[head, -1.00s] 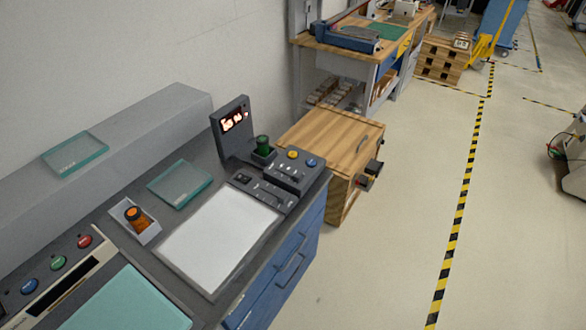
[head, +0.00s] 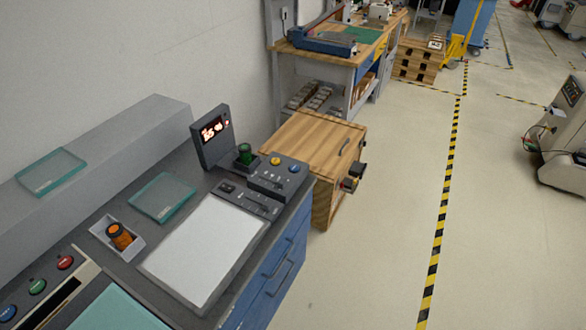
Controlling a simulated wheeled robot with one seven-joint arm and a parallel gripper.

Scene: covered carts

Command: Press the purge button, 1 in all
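Two groups of buttons are in view, and I cannot read which one is the purge button. A dark control box (head: 279,178) at the bench's far end carries a yellow button (head: 275,160) and a blue button (head: 295,168). A panel at the lower left has a red button (head: 65,262), a green button (head: 37,286) and a blue button (head: 8,312). My gripper is not in view.
The grey bench bears a white plate (head: 205,250), glass slabs (head: 162,197), an orange-capped jar (head: 119,236) in a tray and a green jar (head: 245,153). A wooden crate (head: 310,145) stands beyond. The floor (head: 380,240) to the right is open, with a striped line.

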